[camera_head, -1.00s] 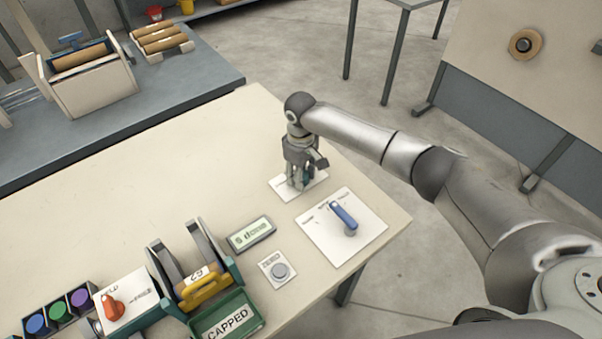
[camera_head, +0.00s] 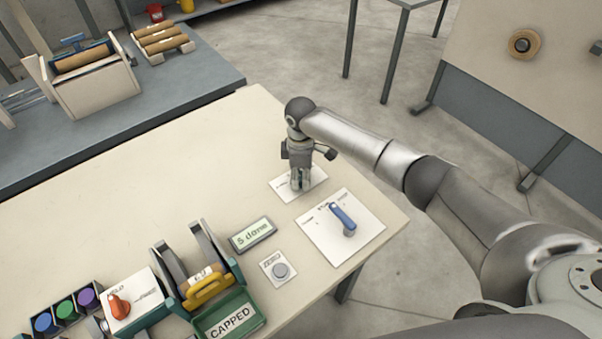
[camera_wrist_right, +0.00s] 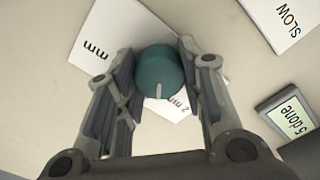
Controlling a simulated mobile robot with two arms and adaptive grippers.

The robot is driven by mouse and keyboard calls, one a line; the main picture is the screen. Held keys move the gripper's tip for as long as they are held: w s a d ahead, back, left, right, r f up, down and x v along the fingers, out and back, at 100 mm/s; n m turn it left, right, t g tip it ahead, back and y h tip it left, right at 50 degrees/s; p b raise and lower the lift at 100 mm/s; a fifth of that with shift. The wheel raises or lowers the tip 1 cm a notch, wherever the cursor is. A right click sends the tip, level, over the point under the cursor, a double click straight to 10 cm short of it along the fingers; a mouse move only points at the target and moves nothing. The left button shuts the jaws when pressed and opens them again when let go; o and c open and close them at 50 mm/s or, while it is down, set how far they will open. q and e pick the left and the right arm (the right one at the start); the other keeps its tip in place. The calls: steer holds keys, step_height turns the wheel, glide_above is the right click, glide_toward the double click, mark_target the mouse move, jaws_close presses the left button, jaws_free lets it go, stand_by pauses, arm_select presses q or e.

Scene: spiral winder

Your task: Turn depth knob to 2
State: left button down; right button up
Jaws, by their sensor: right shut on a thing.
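The teal depth knob (camera_wrist_right: 160,72) sits on a white plate (camera_wrist_right: 110,30) marked "mm" in the right wrist view. The knob's white pointer line faces the bottom of that view, close to a label that seems to read "2 mm", partly covered. My right gripper (camera_head: 301,184) points down over the plate at the table's far right corner, its fingers on both sides of the knob and shut on it. In the head view the fingers hide the knob. My left gripper is not in view.
A blue lever (camera_head: 343,217) on a white plate stands close in front of the right gripper. A display (camera_head: 253,235) reads "5 done". A round grey button (camera_head: 280,269), a green "CAPPED" bin (camera_head: 230,318) and a red knob (camera_head: 118,306) are nearer. The table's middle is clear.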

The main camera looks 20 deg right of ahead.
mark_target(301, 176)
steer(key=n, duration=0.4)
steer(key=shift+n, duration=0.3)
stand_by(0.4)
steer(key=o, duration=1)
steer(key=shift+o, duration=0.2)
steer(key=shift+r, duration=0.15)
step_height(301, 176, up, 12)
steer(key=shift+f, duration=0.2)
